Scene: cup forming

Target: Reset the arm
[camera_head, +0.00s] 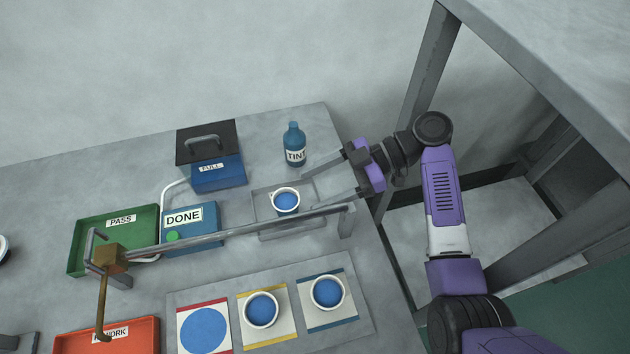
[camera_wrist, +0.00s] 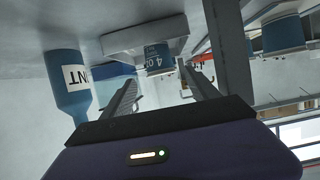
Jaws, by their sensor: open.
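My gripper (camera_head: 330,178) is open and reaches in from the right, above the right side of the table. Its two fingers (camera_wrist: 160,90) point toward a white cup with blue contents (camera_head: 285,201). The cup stands on a grey square tray (camera_head: 270,229), and nothing shows between the fingers in the wrist view. The cup also shows in the wrist view with a blue label side (camera_wrist: 158,60). My purple arm runs down the right side of the head view.
A blue TINT bottle (camera_head: 294,146) stands just behind the gripper. A metal rail (camera_head: 240,236) crosses in front of the cup. Two cups (camera_head: 261,309) (camera_head: 327,293) stand on coloured cards. A DONE box (camera_head: 190,229), FULL box (camera_head: 218,176), green PASS tray (camera_head: 86,254) and red tray (camera_head: 135,345) lie left.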

